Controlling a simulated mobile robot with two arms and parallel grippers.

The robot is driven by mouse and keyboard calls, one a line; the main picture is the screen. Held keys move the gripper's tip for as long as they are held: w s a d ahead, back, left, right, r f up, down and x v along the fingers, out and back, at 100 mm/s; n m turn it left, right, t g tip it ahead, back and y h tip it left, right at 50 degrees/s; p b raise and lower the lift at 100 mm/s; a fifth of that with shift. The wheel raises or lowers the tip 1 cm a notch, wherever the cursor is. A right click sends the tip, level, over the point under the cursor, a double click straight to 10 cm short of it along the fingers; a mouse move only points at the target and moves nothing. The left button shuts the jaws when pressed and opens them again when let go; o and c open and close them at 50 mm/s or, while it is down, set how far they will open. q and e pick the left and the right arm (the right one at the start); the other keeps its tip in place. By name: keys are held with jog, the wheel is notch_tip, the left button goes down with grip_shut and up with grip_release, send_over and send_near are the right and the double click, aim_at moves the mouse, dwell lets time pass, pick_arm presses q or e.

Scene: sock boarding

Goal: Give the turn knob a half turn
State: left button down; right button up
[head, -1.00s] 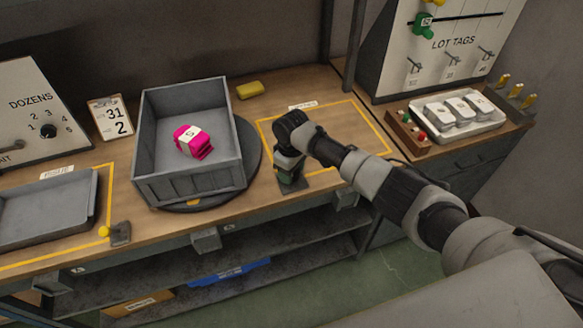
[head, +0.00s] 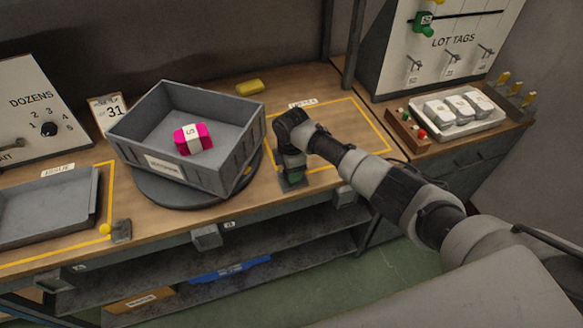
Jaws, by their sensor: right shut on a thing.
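My right gripper (head: 291,174) points down at a small dark base at the front of the table, just right of the turntable (head: 180,196). It is shut on what I take to be the turn knob, which the gripper hides almost wholly. A grey crate (head: 150,132) stands on the round dark turntable, set at an angle to the table edge. A pink sock bundle with a white band (head: 193,139) lies inside the crate. My left gripper is not in view.
A grey tray (head: 96,203) and a small yellow-knobbed fitting (head: 121,231) are at the left. A yellow block (head: 250,87) lies behind the crate. The yellow-outlined area (head: 345,128) beside my arm looks clear. A white tray of packs (head: 494,123) stands at the right.

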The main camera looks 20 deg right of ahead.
jog(key=n, duration=0.4)
jog(key=shift+n+b, duration=0.3)
jog(key=n, duration=0.4)
jog(key=shift+b, duration=0.3)
jog(key=shift+r+n, duration=0.1)
jog(key=shift+n, duration=0.2)
jog(key=o, duration=0.9)
jog(key=shift+o, duration=0.2)
notch_tip(320, 180, up, 11)
jog(key=shift+b, duration=0.45)
jog(key=shift+f, duration=0.2)
